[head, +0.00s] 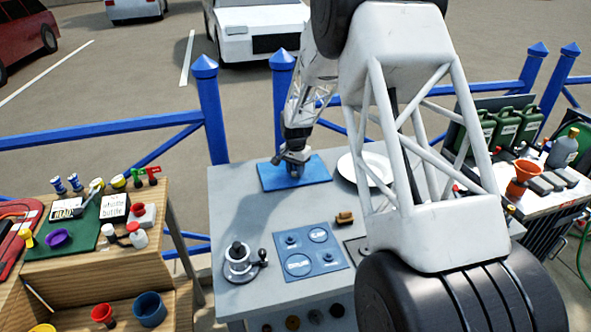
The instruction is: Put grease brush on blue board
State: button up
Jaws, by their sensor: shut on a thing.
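The blue board (317,171) lies flat near the back of the grey table. My gripper (294,172) is low over the middle of the board, pointing down. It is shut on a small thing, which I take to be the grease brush. The gripper hides most of it, so its shape does not show. I cannot tell whether the held thing touches the board.
A white plate (365,169) stands right of the board. A blue panel with round shapes (323,262), a small brown object (345,218) and a grey winch-like part (238,262) are nearer the front. The table left of the board is clear. A blue railing (212,110) runs behind.

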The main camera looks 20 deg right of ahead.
jog(key=shift+f, duration=0.15)
jog(key=o, duration=0.9)
jog(key=shift+r, duration=6.15)
